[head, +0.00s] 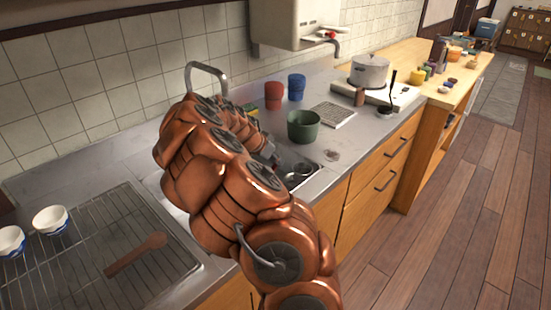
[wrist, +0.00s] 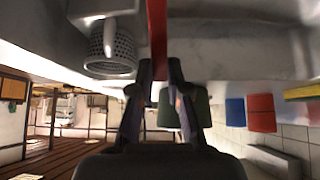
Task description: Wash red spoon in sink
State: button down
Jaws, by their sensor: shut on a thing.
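My gripper (wrist: 160,82) is shut on the red spoon (wrist: 157,35), whose red length runs to the top edge of the wrist view; its far end is out of view. In the head view my copper arm reaches over the sink (head: 308,163) and hides much of it, the spoon and most of my gripper. The sink's grey metal (wrist: 235,40) fills the upper part of the wrist view. The curved tap (head: 208,68) rises behind my arm. I cannot tell whether water runs.
A perforated strainer (wrist: 110,48) is close beside my gripper. A green pot (head: 303,126), red cup (head: 273,95) and blue cup (head: 297,87) stand on the counter beyond the sink. A wire rack (head: 110,235) with white bowls (head: 50,220) is at left.

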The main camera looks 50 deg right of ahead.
aim_at(273, 168)
jog(key=shift+f+b, duration=1.6)
jog(key=shift+f, duration=0.6)
